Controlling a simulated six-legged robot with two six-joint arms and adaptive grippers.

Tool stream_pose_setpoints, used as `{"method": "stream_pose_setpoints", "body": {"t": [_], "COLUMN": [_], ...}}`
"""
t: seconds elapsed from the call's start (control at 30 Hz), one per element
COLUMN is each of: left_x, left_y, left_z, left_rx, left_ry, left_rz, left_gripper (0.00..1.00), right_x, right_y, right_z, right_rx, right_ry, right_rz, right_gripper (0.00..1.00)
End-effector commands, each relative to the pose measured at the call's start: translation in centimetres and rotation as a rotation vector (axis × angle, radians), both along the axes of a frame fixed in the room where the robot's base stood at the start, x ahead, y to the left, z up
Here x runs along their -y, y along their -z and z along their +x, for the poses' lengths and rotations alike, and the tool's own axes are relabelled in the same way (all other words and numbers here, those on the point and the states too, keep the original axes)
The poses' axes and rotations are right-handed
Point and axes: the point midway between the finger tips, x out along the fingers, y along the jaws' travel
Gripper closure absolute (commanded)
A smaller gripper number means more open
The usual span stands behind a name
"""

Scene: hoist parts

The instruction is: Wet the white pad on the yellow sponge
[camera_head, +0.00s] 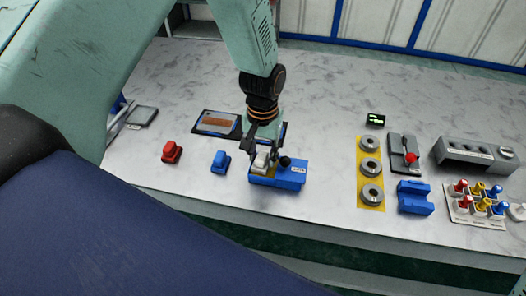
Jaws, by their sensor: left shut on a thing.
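My left gripper (266,152) points down over a blue box (289,182) near the front edge of the table and is shut on the white pad (261,160). The pad is at the left part of the box's top. A little of the yellow sponge (257,171) shows in the box just below the pad. I cannot tell whether pad and sponge touch. A black knob (285,161) stands on the box, right of the fingers. My right gripper is not in view.
A blue block (221,161) and a red block (172,152) stand left of the box. A framed panel (217,123) lies behind. To the right are metal rings on a yellow strip (362,148), a blue cradle (414,198), a lever unit (404,154) and coloured knobs (478,203).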

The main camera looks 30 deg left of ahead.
Motion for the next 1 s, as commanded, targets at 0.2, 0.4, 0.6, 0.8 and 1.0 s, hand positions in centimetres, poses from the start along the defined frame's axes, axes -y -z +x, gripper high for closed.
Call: {"method": "stream_pose_setpoints", "body": {"t": [0.2,0.4,0.6,0.8,1.0], "left_x": [0.0,0.0,0.0,0.0,0.0], "left_y": [-2.1,-3.5,-4.9,-6.2,-6.5], "left_z": [0.2,0.2,0.2,0.2,0.2], "left_rx": [0.005,0.006,0.006,0.006,0.006], "left_ry": [0.0,0.0,0.0,0.0,0.0], "left_rz": [0.001,0.0,0.0,0.0,0.0], "left_gripper": [0.88,0.88,0.88,0.88,0.88], "right_x": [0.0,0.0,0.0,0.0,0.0], "right_y": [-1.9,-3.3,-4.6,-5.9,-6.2], "right_z": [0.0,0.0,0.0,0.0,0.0], "right_rx": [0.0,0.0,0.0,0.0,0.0], "right_ry": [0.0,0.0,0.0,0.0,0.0], "right_rz": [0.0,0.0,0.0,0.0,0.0], "right_gripper": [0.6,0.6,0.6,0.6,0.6]}}
